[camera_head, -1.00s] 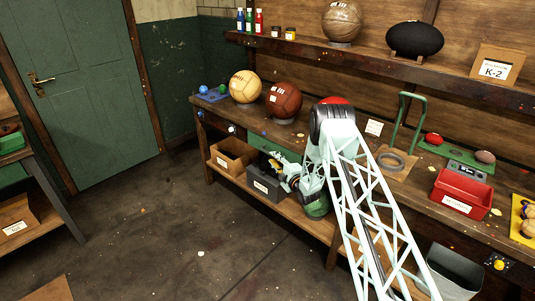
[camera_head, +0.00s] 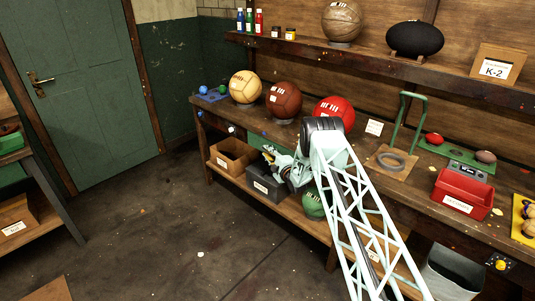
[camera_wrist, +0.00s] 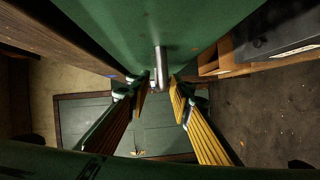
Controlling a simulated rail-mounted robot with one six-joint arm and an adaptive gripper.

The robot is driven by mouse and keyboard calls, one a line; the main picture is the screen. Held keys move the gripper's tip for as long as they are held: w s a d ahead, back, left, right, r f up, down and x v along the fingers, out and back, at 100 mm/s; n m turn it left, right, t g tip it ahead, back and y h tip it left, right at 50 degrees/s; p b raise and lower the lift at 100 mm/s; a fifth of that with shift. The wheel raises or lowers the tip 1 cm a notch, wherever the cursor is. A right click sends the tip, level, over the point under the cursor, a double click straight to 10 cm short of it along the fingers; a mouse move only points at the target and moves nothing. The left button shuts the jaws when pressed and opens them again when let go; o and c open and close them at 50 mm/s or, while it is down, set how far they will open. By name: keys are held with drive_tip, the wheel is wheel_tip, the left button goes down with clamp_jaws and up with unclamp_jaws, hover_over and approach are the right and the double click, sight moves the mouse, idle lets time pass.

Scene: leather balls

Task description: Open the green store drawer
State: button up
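The green store drawer (camera_head: 256,141) is set under the workbench top in the head view, partly hidden by my arm. In the wrist view its green front (camera_wrist: 120,25) fills the top, with a metal bar handle (camera_wrist: 161,68) standing out from it. My gripper (camera_wrist: 160,88) is open, with yellow-padded fingers to the left and right of the handle's near end. I cannot tell whether either finger touches the handle. In the head view my gripper (camera_head: 271,154) is small, just in front of the drawer.
A cardboard box (camera_head: 232,155) and a dark grey bin (camera_head: 265,183) stand on the lower shelf, with a green ball (camera_head: 314,204) to their right. Balls stand on the workbench (camera_head: 350,148) above. The floor (camera_head: 190,230) in front is mostly clear.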

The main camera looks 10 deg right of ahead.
clamp_jaws()
drive_tip(key=shift+s, duration=0.1)
idle(0.3)
